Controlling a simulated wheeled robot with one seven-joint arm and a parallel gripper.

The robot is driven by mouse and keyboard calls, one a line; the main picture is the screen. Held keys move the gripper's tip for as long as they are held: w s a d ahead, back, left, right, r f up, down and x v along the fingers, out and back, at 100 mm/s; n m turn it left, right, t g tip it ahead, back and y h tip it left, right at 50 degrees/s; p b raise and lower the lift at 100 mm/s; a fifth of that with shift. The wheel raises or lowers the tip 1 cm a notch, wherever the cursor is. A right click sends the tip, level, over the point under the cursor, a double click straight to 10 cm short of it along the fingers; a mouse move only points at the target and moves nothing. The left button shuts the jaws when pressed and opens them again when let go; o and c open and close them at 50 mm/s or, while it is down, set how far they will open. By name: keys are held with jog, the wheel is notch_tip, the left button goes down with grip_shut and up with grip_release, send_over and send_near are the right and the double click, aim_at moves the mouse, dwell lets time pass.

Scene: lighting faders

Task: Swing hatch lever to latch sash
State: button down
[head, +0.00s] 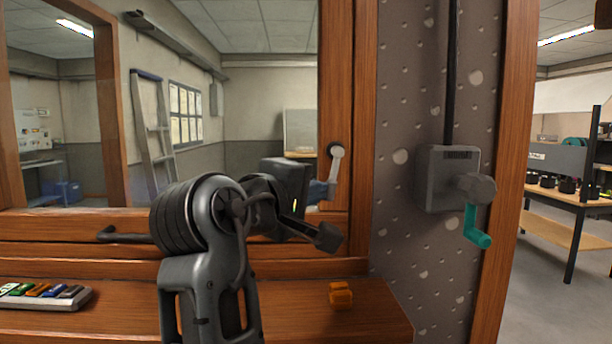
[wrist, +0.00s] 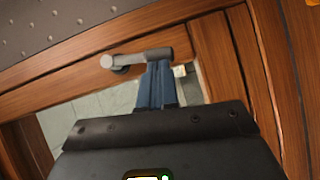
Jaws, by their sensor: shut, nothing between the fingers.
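The hatch lever (head: 337,165) is a pale grey handle on the right upright of the wooden window frame. In the head view it hangs down from a round pivot, slightly tilted. The lever (wrist: 130,59) also shows in the wrist view, lying across the wood. My gripper (head: 322,189) has blue fingers at the lever's lower end. In the wrist view my gripper (wrist: 155,66) is shut, its fingertips right beside the lever's darker end; I cannot tell if they touch. The wooden sash (head: 60,222) fills the left and middle, partly hidden by my arm.
A grey box (head: 437,180) with a teal crank (head: 474,225) is on the speckled wall at right. An orange block (head: 340,295) and a fader panel (head: 45,296) sit on the wooden sill (head: 385,318). A dark bar handle (head: 125,237) is on the sash.

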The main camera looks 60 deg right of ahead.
jog(key=shift+s+d+f+n+h+p, duration=0.35)
jog(key=shift+n+h+p, duration=0.2)
jog(key=shift+n, duration=0.25)
